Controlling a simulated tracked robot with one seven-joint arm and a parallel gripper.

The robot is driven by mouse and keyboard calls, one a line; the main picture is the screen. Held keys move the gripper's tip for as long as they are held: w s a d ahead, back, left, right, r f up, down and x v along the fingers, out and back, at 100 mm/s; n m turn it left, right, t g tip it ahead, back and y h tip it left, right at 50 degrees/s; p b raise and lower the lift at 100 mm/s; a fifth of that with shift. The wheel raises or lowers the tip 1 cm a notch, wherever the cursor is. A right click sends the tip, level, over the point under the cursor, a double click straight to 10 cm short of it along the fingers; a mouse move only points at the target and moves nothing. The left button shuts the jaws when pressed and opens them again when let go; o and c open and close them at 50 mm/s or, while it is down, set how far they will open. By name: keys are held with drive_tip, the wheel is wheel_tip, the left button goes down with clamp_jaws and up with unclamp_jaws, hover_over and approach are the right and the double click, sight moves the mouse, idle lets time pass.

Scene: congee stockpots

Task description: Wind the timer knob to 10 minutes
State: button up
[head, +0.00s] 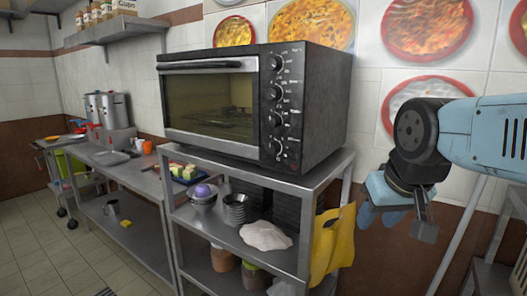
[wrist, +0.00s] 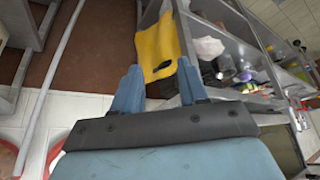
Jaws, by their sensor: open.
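A black toaster oven (head: 330,110) stands on a steel shelf unit in the head view. Its right front panel carries a column of several round black knobs, from the top knob (head: 278,63) to the bottom knob (head: 279,148). The labels are too small to tell which is the timer or where it points. My gripper (head: 388,205) is right of the oven and lower than the knobs, well apart from them. In the wrist view my gripper (wrist: 158,85) has its two blue fingers apart with nothing between them. The knobs do not show clearly in the wrist view.
A yellow cloth (head: 334,240) hangs on the right side of the steel shelf unit (head: 330,170). Bowls (head: 236,210) and a white cloth (head: 265,235) lie on the shelf below the oven. Stockpots (head: 107,110) stand far left. The floor at left looks clear.

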drive_tip(key=o, duration=0.3)
drive_tip(key=shift+w, duration=0.1)
drive_tip(key=shift+o, duration=0.2)
drive_tip(key=n, duration=0.1)
drive_tip(key=w+f+n+g, duration=0.1)
drive_tip(key=n, duration=0.1)
drive_tip(key=shift+w+h, duration=0.15)
drive_tip(key=shift+h, duration=0.15)
drive_tip(key=n+t+h, duration=0.9)
drive_tip(key=n+h, duration=0.2)
drive_tip(key=n, duration=1.2)
approach(270, 149)
drive_tip(key=x, duration=0.8)
drive_tip(key=shift+a, duration=0.1)
drive_tip(key=c, duration=1)
